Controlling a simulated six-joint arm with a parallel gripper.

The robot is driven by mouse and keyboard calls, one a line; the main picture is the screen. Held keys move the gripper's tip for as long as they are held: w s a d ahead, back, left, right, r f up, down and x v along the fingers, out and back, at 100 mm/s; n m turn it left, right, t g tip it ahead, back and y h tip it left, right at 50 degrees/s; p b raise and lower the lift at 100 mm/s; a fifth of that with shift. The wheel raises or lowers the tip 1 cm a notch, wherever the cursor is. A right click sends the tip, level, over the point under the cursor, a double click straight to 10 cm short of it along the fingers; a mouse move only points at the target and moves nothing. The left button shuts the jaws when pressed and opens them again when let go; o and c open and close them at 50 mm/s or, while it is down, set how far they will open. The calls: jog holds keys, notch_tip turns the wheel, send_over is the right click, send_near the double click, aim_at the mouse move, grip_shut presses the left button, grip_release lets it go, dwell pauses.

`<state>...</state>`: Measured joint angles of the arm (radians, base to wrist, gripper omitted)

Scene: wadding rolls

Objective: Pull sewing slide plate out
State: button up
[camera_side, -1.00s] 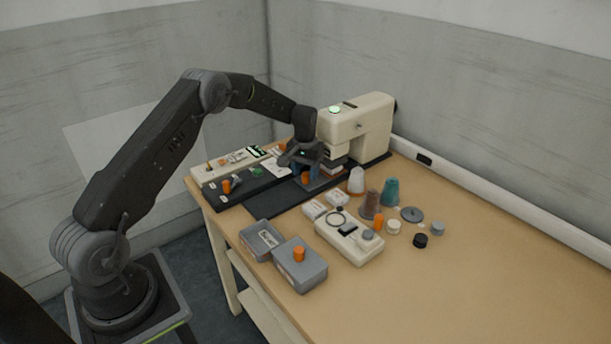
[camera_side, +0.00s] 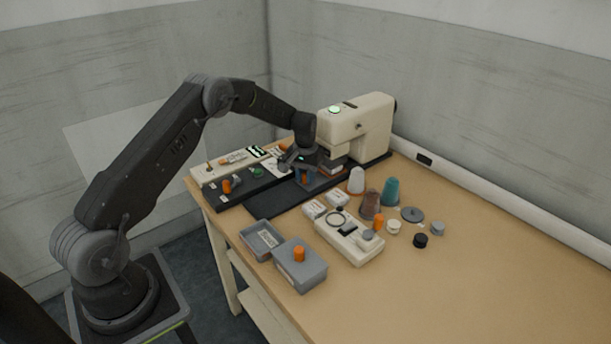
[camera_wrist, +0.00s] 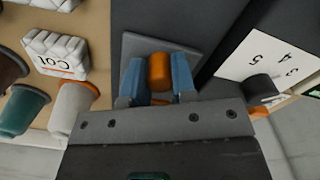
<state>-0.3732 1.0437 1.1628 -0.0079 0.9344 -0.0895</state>
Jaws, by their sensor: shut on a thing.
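The sewing slide plate (camera_wrist: 199,48) is a flat grey plate with an upright orange knob (camera_wrist: 159,72). In the wrist view the knob stands between the two blue fingers of my gripper (camera_wrist: 157,78), which are shut on it. In the side view my gripper (camera_side: 305,179) is low over the plate, in front of the cream sewing machine (camera_side: 358,128). The gripper hides much of the plate there, and only a little orange shows between the fingers.
A dark mat (camera_side: 275,201) lies in front of the gripper. Thread cones, including a teal one (camera_side: 390,192), white packs (camera_side: 314,209), a cream box (camera_side: 350,240) and grey bins (camera_side: 300,271) stand to the right and front. The table's right side is clear.

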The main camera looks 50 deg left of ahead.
aim_at(268, 202)
jog(key=shift+s, duration=0.1)
grip_shut()
jog(key=s, duration=1.3)
jog(key=shift+s, duration=0.25)
jog(key=o, duration=0.9)
grip_release()
notch_tip(268, 202, up, 14)
jog(key=shift+f, duration=0.1)
